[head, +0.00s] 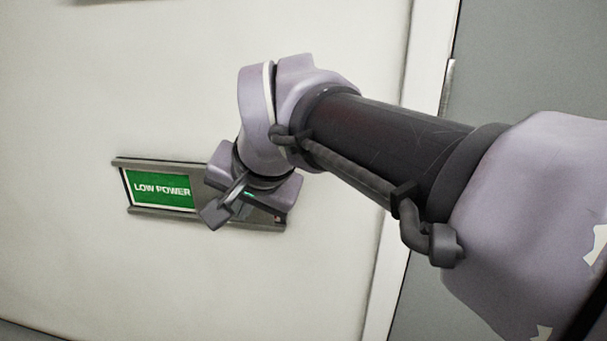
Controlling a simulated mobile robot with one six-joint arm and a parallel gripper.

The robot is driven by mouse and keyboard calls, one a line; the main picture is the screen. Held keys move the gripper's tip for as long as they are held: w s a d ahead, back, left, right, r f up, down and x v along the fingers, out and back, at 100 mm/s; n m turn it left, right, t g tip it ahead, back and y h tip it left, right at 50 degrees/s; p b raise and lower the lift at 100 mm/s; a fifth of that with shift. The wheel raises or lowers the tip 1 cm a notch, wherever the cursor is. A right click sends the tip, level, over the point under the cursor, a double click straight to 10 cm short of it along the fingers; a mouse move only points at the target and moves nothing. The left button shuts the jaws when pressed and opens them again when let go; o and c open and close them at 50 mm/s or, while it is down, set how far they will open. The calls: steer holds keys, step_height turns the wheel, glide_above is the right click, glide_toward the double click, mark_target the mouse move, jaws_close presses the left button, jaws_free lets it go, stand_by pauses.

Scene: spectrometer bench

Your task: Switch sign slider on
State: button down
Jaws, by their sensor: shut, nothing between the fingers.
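The sign slider (125,161) is a grey metal rail frame fixed on a pale wall, left of the middle in the head view. A green panel reading "LOW POWER" (160,188) shows in its left part. My gripper (215,214) is shut and empty. It is in front of the middle of the slider, just right of the green panel. My gripper and wrist hide the middle and much of the right part of the slider. I cannot tell whether the fingers touch the slider.
The pale wall (90,80) around the slider is bare. A white vertical trim (418,60) and a grey panel (510,60) stand to the right, behind my arm. My arm crosses the right half of the view.

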steer(key=a+p, duration=0.1)
steer(key=a, duration=0.4)
steer(key=w+a+p, duration=0.1)
steer(key=a, duration=0.8)
steer(key=shift+w+a+p, duration=0.15)
steer(key=shift+a+p, duration=0.25)
